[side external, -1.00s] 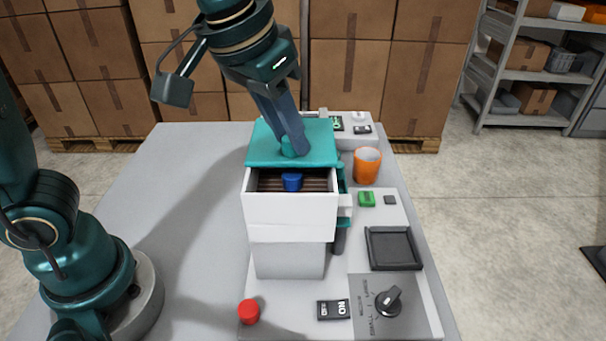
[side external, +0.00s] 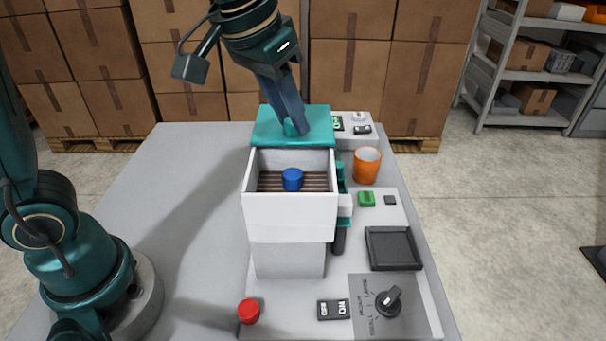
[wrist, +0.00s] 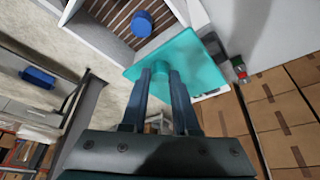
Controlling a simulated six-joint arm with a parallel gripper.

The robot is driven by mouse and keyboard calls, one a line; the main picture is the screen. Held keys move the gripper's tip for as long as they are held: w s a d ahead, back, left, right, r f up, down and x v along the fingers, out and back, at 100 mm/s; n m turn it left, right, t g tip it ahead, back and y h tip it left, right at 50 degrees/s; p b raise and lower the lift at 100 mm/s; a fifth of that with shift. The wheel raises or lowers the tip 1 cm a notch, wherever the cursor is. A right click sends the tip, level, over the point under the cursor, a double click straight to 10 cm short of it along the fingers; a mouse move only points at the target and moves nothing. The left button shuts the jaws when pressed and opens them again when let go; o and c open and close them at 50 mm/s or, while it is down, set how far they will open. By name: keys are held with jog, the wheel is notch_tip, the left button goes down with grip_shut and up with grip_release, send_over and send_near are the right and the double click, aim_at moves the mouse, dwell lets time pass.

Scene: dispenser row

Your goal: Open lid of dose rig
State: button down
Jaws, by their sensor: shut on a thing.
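The dose rig is a white box (side external: 290,218) on a grey table, with a teal lid (side external: 265,126) at its back. The lid stands clear of most of the opening, toward the far side. Inside the open top are brown slats and a blue knob (side external: 292,179); the knob also shows in the wrist view (wrist: 142,23). My gripper (side external: 297,130) is shut on the teal knob of the lid. In the wrist view my gripper (wrist: 161,72) has its fingers on either side of that knob, above the teal lid (wrist: 200,66).
An orange cup (side external: 367,165) stands right of the box. A black tray (side external: 393,248), a rotary dial (side external: 388,301), a switch (side external: 333,309) and a red button (side external: 248,311) are nearer. A small display unit (side external: 350,123) is behind. The table left of the box is clear.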

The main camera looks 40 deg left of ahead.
jog(key=shift+w+a, duration=0.15)
jog(key=shift+w, duration=0.05)
jog(key=c, duration=0.7)
grip_release()
jog(key=shift+o, duration=0.2)
jog(key=shift+r, duration=0.1)
jog(key=shift+v, duration=2.55)
